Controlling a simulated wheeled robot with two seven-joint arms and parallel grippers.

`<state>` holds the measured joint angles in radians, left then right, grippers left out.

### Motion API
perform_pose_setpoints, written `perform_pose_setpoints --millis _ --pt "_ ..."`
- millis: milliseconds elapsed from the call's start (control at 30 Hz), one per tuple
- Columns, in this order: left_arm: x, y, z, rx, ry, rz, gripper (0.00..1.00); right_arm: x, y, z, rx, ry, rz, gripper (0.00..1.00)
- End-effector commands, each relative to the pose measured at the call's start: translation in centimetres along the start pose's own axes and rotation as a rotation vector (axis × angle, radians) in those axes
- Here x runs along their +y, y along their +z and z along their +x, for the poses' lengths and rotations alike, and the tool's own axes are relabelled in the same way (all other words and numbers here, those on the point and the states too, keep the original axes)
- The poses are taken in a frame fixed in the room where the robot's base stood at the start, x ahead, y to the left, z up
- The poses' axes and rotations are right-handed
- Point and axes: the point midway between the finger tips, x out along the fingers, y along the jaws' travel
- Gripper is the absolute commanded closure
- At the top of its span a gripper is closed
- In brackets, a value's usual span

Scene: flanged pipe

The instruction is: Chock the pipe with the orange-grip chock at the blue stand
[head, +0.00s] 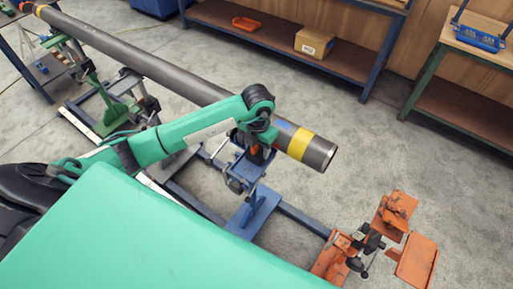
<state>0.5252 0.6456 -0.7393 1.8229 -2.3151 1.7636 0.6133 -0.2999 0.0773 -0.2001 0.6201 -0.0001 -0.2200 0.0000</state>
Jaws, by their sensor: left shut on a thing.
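The long grey pipe (150,65) runs from the upper left to the middle right, with a yellow band (299,147) near its open near end. The blue stand (250,209) is under the pipe close to that end. My left gripper (258,147) is at the pipe beside the top of the blue stand, reaching in from the left. It is shut on the orange-grip chock (254,155), of which only a small orange part shows below the wrist. Whether the chock touches the pipe is hidden by my arm. My right gripper is not in view.
A green stand (113,112) stands under the pipe farther left. An orange stand (340,252) is at the lower right, clear of the pipe. A shelf with an orange tray (246,24) and a cardboard box (314,42) is behind. A bench (480,47) holds a blue tool. Floor right of the pipe is open.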

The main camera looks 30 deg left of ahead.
Motion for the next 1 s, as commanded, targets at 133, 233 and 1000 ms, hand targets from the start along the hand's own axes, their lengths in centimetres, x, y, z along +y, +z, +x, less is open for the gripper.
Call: perform_pose_setpoints --millis 133,233,1000 --pt "-0.01 0.35 -0.01 -0.001 0.000 0.000 0.79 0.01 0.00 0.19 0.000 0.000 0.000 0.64" --pt "-0.01 0.56 -0.02 -0.001 0.000 0.000 0.79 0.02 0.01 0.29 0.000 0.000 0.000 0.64" --pt "0.01 0.71 0.01 0.000 0.000 0.000 0.26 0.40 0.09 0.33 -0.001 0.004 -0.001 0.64"
